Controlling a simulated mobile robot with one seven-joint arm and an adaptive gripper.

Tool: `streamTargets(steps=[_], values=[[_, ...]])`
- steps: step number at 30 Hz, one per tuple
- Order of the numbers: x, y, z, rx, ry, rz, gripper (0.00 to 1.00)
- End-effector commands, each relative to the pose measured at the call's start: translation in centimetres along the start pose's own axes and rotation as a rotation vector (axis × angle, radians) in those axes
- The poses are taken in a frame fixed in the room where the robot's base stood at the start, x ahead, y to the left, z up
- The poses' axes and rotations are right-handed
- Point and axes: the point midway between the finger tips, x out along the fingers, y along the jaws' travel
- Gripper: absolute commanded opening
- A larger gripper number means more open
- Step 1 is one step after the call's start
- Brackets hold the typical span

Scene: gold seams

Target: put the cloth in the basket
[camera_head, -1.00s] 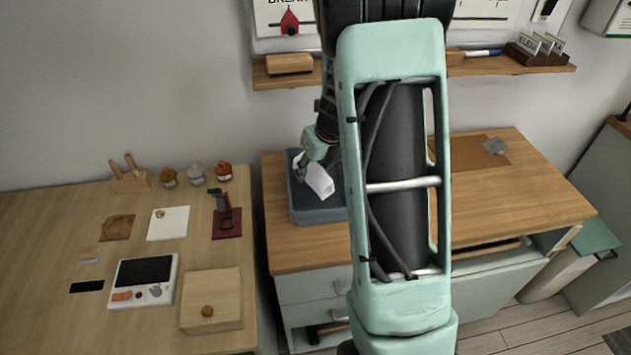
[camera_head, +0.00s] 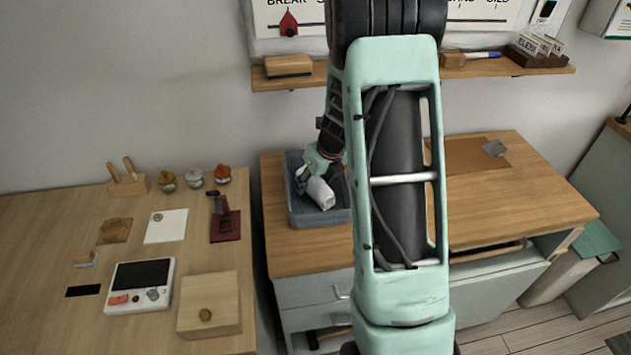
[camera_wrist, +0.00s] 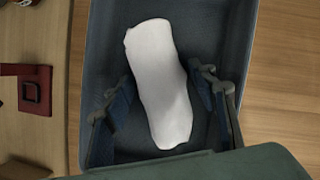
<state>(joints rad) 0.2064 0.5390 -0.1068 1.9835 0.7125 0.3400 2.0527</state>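The white cloth (camera_wrist: 160,85) is a bunched, elongated bundle between the two fingers of my gripper (camera_wrist: 161,80). The fingers sit close against its sides in the wrist view, and my gripper appears shut on it. In the head view the cloth (camera_head: 320,193) hangs from my gripper (camera_head: 317,178) within the outline of the blue-grey basket (camera_head: 322,219). The basket stands on the wooden top of the cabinet, and its floor and walls show around the cloth in the wrist view (camera_wrist: 243,30). Whether the cloth touches the basket floor is unclear. My arm covers the basket's right side.
A wooden table (camera_head: 40,235) on the left bears a white device (camera_head: 140,300), a wooden box (camera_head: 210,305), a dark red stand (camera_head: 225,227) and small jars. A shelf (camera_head: 510,66) runs along the wall above the basket. The cabinet top (camera_head: 300,255) in front of the basket is clear.

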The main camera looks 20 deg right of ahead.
Motion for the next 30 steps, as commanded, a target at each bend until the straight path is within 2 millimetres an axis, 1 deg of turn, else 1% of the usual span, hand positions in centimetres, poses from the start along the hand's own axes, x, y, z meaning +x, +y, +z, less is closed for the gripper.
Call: streamTargets(steps=[9,13,17,24,27,30], values=[[-0.1,0.0,0.1,0.000,0.000,0.000,0.60],[-0.9,0.0,0.2,-0.001,-0.001,-0.001,0.60],[-3.0,0.0,0.3,-0.002,-0.003,-0.002,0.60],[-8.2,0.0,0.4,-0.001,-0.004,-0.001,0.60],[-9.9,0.1,0.3,-0.002,-0.003,0.000,0.60],[-11.2,0.0,0.2,-0.001,-0.002,0.000,0.60]])
